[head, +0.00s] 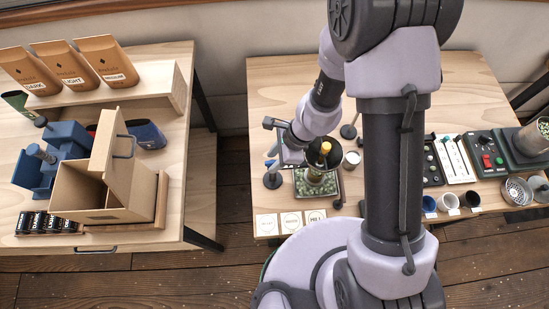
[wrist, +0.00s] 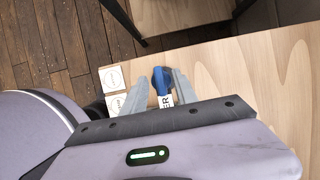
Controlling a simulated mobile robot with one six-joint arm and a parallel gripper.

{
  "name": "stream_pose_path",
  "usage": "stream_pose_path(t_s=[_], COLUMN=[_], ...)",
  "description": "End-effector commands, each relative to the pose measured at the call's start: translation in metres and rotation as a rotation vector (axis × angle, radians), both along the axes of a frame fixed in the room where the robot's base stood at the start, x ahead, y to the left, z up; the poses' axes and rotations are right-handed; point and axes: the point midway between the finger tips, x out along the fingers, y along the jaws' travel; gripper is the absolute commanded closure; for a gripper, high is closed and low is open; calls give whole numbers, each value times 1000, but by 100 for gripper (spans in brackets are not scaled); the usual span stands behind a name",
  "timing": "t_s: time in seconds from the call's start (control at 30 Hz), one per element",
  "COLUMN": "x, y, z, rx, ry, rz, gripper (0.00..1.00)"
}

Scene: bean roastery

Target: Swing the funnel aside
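My gripper (wrist: 159,77) is open, its two fingers apart on either side of a blue knob (wrist: 160,76) in the wrist view. I cannot tell if either finger touches it. In the head view a small blue-topped stand (head: 272,180) is just below my gripper and looks like the same piece. Beside it, a square tray of green beans (head: 299,190) holds an olive cylindrical piece (head: 317,174) under a yellow knob (head: 325,147). My wrist partly hides this area. I cannot make out for certain which part is the funnel.
Cards (head: 266,224) lie along the right table's front edge. A white cup (head: 352,158) and a dark upright (head: 348,131) stand close right of the tray. Control panels (head: 488,152) and small cups (head: 447,201) are farther right. The right table's back left is clear.

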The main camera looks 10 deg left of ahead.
Motion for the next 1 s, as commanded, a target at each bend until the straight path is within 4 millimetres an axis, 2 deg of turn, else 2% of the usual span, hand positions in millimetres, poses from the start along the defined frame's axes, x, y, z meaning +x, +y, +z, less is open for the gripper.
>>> stream_pose_path(t_s=[0.03, 0.2, 1.0], x=[0, 0, 0], y=[0, 0, 0], z=[0, 0, 0], rx=[0, 0, 0], ry=[0, 0, 0], rz=[0, 0, 0], gripper=[67, 100, 100])
